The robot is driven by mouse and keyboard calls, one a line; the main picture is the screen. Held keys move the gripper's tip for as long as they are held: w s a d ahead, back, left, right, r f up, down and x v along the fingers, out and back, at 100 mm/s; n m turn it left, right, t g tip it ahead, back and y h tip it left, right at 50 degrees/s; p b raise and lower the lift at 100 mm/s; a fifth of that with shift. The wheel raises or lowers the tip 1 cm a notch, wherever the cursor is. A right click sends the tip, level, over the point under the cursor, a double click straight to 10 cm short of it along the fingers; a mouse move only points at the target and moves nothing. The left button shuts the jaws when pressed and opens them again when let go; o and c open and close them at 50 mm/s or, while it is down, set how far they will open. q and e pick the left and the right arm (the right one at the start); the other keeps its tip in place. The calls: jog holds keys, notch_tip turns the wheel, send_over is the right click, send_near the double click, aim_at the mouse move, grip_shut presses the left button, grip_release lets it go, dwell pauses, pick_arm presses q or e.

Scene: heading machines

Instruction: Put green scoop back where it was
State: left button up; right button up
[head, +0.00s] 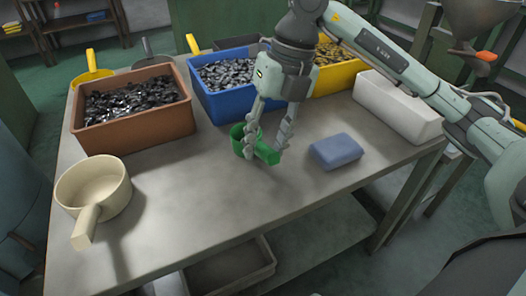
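The green scoop (240,142) is near the middle of the table (190,205), in front of the blue bin. Its cup is at the left and its short handle points right and toward me. My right gripper (266,150) reaches down from above, with its fingers on both sides of the handle, and appears shut on it. The fingers hide part of the scoop. I cannot tell whether the scoop touches the table. My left gripper is not in view.
A cream scoop (93,190) stands at the front left. A brown bin (137,133), a blue bin (235,103) and a yellow bin (337,82) hold small parts. A blue block (336,151) and white box (397,108) lie to the right. The table's front middle is clear.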

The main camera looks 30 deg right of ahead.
jog(key=v, duration=0.9)
jog(key=shift+r, duration=0.2)
